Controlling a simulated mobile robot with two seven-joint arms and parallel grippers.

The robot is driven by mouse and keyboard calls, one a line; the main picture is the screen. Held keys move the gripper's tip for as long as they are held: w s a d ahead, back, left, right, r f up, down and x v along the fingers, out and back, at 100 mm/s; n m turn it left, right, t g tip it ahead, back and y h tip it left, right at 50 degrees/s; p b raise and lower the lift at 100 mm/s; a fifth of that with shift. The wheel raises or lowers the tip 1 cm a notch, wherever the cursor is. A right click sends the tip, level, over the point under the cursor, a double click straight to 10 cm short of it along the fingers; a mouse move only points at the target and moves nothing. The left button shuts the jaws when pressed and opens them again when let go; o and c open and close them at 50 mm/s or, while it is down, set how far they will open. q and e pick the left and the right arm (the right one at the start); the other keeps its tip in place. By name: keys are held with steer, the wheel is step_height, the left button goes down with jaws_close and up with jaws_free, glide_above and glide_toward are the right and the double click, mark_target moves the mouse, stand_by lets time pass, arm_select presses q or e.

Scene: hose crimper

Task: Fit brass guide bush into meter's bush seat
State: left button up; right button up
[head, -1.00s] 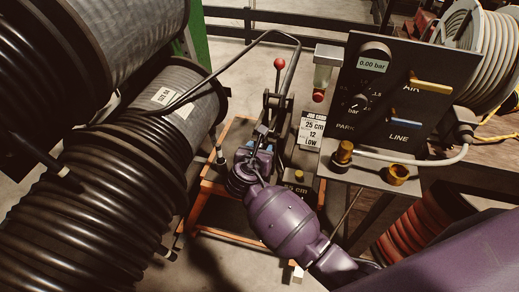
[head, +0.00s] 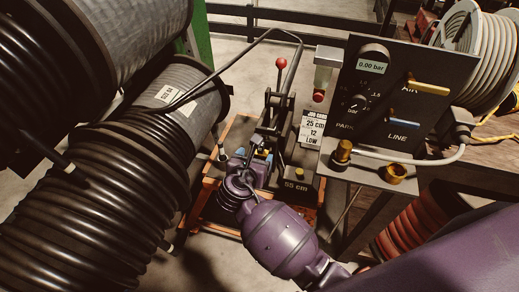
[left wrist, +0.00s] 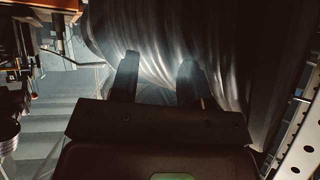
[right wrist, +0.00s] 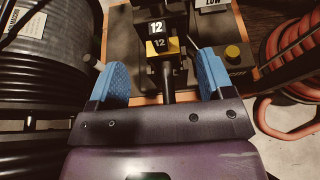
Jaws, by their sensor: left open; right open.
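Two brass pieces sit on the shelf below the pressure panel in the head view: an upright brass fitting (head: 343,151) and a hollow brass cup (head: 396,174). I cannot tell which of them, if either, is the guide bush. I cannot make out the meter's bush seat. My right gripper (head: 256,154) is over the crimper bench, left of the brass pieces and apart from them. In the right wrist view its blue-padded fingers (right wrist: 163,62) are open, with a black rod between them. My left gripper (left wrist: 160,60) is open and empty, facing black hose; it is outside the head view.
A hose crimper with a red-knobbed lever (head: 279,63) stands beyond my right gripper. Yellow and black blocks marked 12 (right wrist: 160,46) lie ahead of it. Large black hose reels (head: 90,190) fill the left. The pressure panel (head: 385,95) stands right; a red hose coil (head: 408,232) is below it.

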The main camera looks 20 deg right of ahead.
steer(key=v, duration=0.4)
arm_select(q)
steer(key=shift+w+d+r+p, duration=0.15)
steer(key=shift+w+r, duration=0.1)
steer(key=shift+r, duration=0.15)
steer(key=shift+w+a+r+p, duration=0.15)
steer(key=shift+w+r, duration=0.1)
steer(key=shift+r, duration=0.15)
arm_select(e)
steer(key=shift+s+a+r, duration=0.25)
steer(key=shift+s+a, duration=0.05)
steer(key=shift+s, duration=0.15)
steer(key=s+d+f+m+g+y, duration=0.2)
steer(key=s+d+f+m+y, duration=0.3)
steer(key=s+d+f+m, duration=0.55)
arm_select(q)
steer(key=shift+d, duration=0.1)
arm_select(e)
steer(key=s+d+m+t+y, duration=0.2)
steer(key=s+d+m, duration=0.4)
steer(key=m, duration=1.1)
steer(key=shift+s+d+f+m, duration=0.2)
steer(key=shift+s+m, duration=0.15)
steer(key=shift+s, duration=0.45)
arm_select(q)
steer(key=shift+s+f, duration=0.1)
steer(key=shift+s, duration=0.15)
